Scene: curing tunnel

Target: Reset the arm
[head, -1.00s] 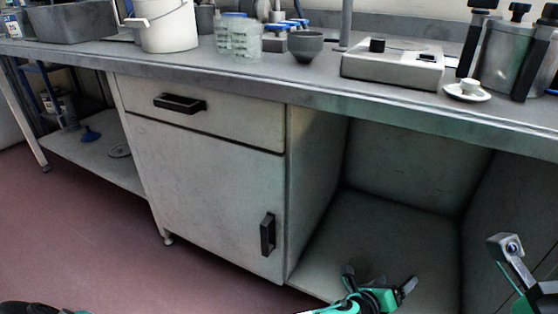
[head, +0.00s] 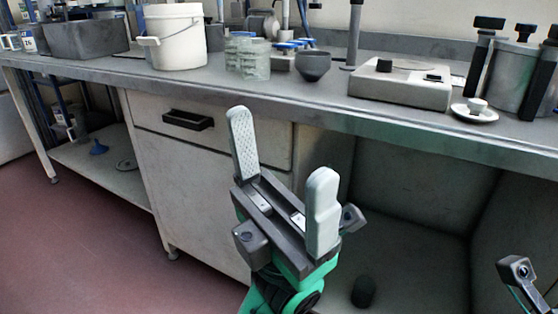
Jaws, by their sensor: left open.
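My left gripper (head: 281,149) is raised in the middle of the head view, with its two pale fingers spread apart and nothing between them. It is in front of the white cabinet and below the bench edge, pointing up.
A dark cylinder (head: 364,291) stands in the open bay.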

